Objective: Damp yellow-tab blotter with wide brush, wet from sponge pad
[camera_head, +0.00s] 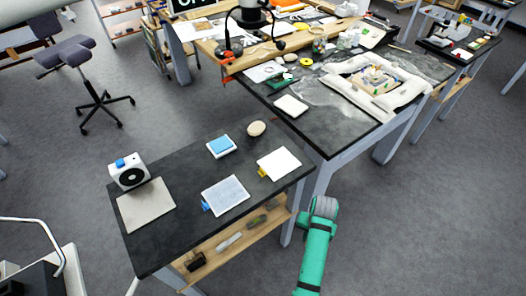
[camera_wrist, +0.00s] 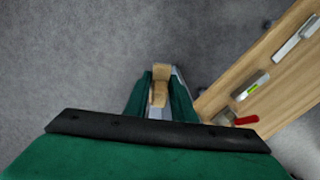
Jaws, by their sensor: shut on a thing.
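The yellow-tab blotter (camera_head: 280,163) is a white sheet lying flat at the right of the dark near table, its yellow tab at the left corner. The sponge pad (camera_head: 221,146) is a blue block on a white base, left of and behind the blotter. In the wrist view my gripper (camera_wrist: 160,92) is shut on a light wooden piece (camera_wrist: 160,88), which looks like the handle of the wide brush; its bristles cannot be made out. The grey floor lies behind it. In the head view my green arm is right of the table, and the fingertips cannot be made out.
A blue-tab blotter (camera_head: 225,195), an oval beige object (camera_head: 257,128), a grey board (camera_head: 146,206) and a white device (camera_head: 128,172) are also on the near table (camera_head: 185,240). A wooden shelf (camera_wrist: 222,95) with small tools is beneath. A cluttered workbench adjoins behind.

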